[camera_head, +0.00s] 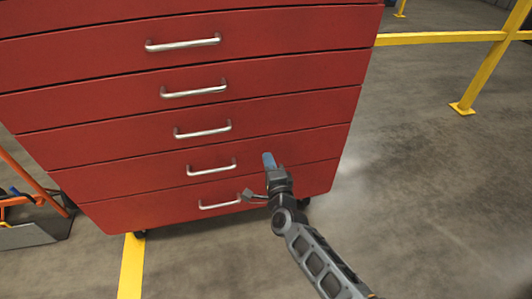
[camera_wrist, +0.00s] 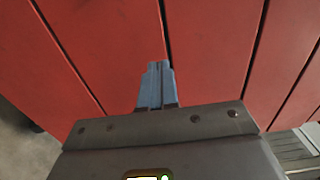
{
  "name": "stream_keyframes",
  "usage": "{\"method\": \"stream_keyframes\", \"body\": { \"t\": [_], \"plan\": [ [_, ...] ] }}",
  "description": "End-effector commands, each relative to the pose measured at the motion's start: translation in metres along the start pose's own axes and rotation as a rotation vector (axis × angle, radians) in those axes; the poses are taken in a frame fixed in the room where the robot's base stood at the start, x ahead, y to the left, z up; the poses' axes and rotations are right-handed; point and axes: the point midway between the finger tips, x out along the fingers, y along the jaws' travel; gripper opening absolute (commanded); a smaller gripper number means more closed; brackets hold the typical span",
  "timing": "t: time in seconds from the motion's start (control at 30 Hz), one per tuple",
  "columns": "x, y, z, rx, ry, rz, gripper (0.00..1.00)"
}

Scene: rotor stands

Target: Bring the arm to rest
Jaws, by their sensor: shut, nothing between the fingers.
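My gripper (camera_head: 269,160) is in front of the lower right part of a red drawer cabinet in the head view. Its blue fingers are together with nothing between them; the wrist view shows the shut fingertips (camera_wrist: 158,68) against the red drawer fronts (camera_wrist: 215,45). I cannot tell whether the fingertips touch the cabinet. My arm reaches up from the bottom right of the head view, bent at a joint just below the gripper.
The red cabinet (camera_head: 110,92) has several drawers with silver handles, all looking shut, and stands on casters. A yellow rail (camera_head: 440,38) with a post stands at right. An orange and grey object (camera_head: 28,232) is at far left. Bare concrete floor (camera_head: 440,190) lies at right.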

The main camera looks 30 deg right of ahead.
Motion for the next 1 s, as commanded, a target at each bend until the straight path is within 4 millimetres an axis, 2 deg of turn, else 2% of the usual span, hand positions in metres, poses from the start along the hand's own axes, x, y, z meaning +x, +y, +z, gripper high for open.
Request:
{"method": "stream_keyframes", "body": {
  "t": [0.33, 0.5, 0.73, 0.8, 0.87, 0.97, 1.0],
  "plan": [
    [-0.056, -0.001, 0.000, -0.002, -0.002, 0.002, 0.00],
    [-0.068, 0.000, 0.000, -0.001, 0.000, 0.000, 0.00],
    [-0.070, 0.000, 0.000, -0.004, -0.001, 0.000, 0.00],
    [-0.077, 0.002, -0.002, -0.022, -0.006, 0.001, 0.00],
    [-0.088, 0.003, -0.005, -0.056, -0.015, 0.004, 0.00],
    [-0.120, 0.005, -0.013, -0.157, -0.043, 0.007, 0.00],
    [-0.137, 0.005, -0.017, -0.209, -0.057, 0.008, 0.00]
  ]
}}
